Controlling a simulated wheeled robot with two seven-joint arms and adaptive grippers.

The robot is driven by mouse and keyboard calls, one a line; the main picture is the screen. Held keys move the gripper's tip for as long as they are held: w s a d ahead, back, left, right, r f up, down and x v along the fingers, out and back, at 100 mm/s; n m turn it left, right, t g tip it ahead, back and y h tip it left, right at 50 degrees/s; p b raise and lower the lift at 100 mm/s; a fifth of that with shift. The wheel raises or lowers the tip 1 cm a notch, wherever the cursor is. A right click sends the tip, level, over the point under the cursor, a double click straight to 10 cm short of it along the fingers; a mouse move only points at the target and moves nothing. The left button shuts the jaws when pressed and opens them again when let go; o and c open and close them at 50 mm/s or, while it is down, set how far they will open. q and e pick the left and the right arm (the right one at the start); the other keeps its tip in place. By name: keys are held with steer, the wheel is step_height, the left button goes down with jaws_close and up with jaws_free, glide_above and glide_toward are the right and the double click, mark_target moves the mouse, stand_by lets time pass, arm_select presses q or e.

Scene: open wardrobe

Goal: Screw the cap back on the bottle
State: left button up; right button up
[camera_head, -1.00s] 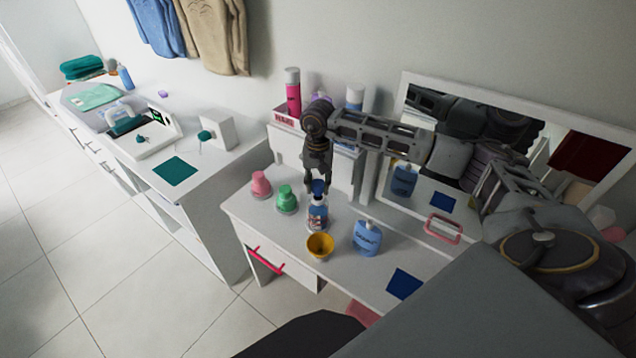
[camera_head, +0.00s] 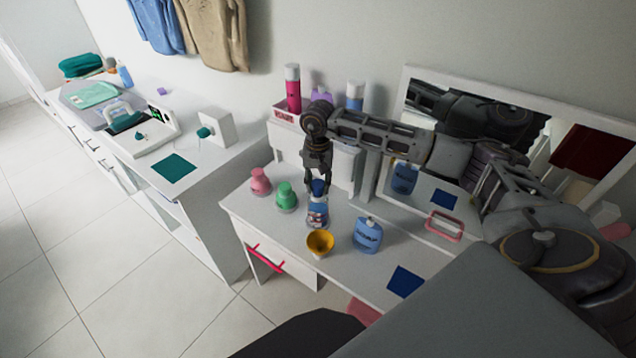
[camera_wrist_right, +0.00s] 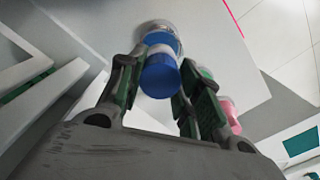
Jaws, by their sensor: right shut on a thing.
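A small bottle (camera_head: 317,212) with a blue and white body stands upright on the white dressing table. A blue cap (camera_head: 319,187) is at its top, and it also shows in the right wrist view (camera_wrist_right: 160,78). My right gripper (camera_head: 318,185) points down over the bottle, its fingers on either side of the cap, shut on it. The cap sits at the bottle's neck; whether its thread is engaged I cannot tell. My left gripper is not in view.
A yellow cup (camera_head: 320,242) stands just in front of the bottle. A green bottle (camera_head: 286,197) and a pink bottle (camera_head: 261,182) are to its left, a blue soap bottle (camera_head: 367,235) to its right. A mirror (camera_head: 440,190) stands behind.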

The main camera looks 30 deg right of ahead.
mark_target(318, 183)
steer(key=shift+f+b, duration=0.5)
steer(key=shift+f, duration=0.1)
steer(key=o, duration=1.2)
steer(key=shift+r, duration=0.2)
steer(key=shift+r, duration=5.8)
